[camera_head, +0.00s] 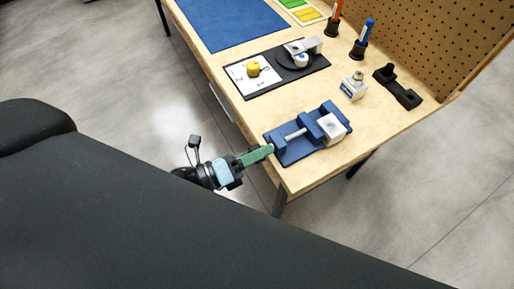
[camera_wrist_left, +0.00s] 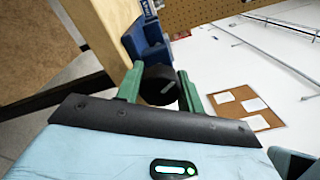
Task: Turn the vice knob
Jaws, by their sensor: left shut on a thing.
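The blue vice (camera_head: 308,132) sits at the near corner of the wooden bench, with a white block (camera_head: 331,126) at its jaw end. My left gripper (camera_head: 268,151) reaches in from the left to the knob end of the vice, and its green fingers hide the knob in the head view. In the left wrist view, the black round knob (camera_wrist_left: 159,84) with a light line on its face sits between the two green fingers of my left gripper (camera_wrist_left: 160,82). The gripper is shut on it. The blue vice body (camera_wrist_left: 147,42) shows behind it. My right gripper is not in view.
Beyond the vice on the wooden bench (camera_head: 388,126) are a small white-and-grey block (camera_head: 353,86), a black holder (camera_head: 398,87) and a black board (camera_head: 283,84) with a yellow knob. A pegboard (camera_head: 440,40) borders the back. Floor lies before the bench.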

